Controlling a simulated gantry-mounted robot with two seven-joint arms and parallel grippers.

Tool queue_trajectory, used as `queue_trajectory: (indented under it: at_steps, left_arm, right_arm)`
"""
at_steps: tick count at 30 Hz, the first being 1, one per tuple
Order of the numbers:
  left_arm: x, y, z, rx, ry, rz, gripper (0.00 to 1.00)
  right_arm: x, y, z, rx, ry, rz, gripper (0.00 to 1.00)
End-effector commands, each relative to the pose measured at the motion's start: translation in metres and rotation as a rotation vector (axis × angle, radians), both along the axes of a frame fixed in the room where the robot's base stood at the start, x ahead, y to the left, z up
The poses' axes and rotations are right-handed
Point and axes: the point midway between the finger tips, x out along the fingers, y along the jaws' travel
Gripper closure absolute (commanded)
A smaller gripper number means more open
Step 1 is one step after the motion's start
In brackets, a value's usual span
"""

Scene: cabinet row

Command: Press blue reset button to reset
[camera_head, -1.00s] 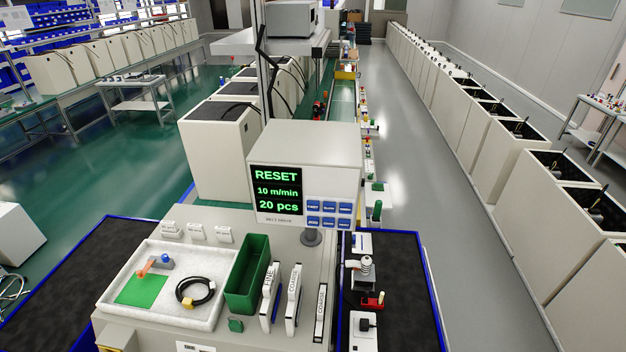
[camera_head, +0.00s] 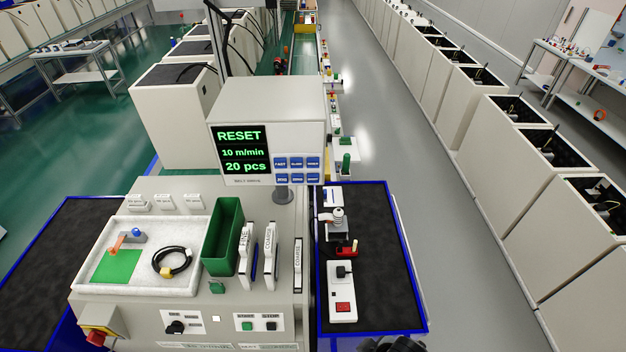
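The white control box (camera_head: 268,105) stands on a short post at the back of the workstation. Its black display (camera_head: 240,150) reads RESET, 10 m/min and 20 pcs in green. Two rows of blue buttons (camera_head: 296,170) sit right of the display; their labels are too small to read surely, so I cannot tell which one is reset. A dark part that looks like my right gripper (camera_head: 395,346) just enters at the bottom edge, well below and right of the buttons and apart from them. Its fingers are not clear. My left gripper is not in view.
A white tray (camera_head: 90,275) with a cable, a green bin (camera_head: 222,240) and upright labelled plates lie in front of the box. A red emergency knob (camera_head: 96,338) is at front left. A dark belt (camera_head: 375,250) with a power strip (camera_head: 343,292) runs at right.

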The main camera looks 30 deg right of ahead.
Motion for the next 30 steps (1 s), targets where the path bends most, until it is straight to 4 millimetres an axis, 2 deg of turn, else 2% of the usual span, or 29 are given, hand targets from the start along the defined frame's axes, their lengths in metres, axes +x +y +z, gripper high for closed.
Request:
queue_trajectory:
  at_steps: [6,14,30]
  left_arm:
    - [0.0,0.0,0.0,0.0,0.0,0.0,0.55]
    - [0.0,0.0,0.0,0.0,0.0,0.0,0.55]
    - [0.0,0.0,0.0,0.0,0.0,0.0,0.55]
  right_arm:
    - [0.0,-0.0001,0.0,0.0,0.0,0.0,0.59]
    - [-0.0001,-0.0016,-0.0002,-0.007,0.0,0.004,0.99]
    - [-0.0001,-0.0019,-0.0002,-0.008,0.0,0.005,1.0]
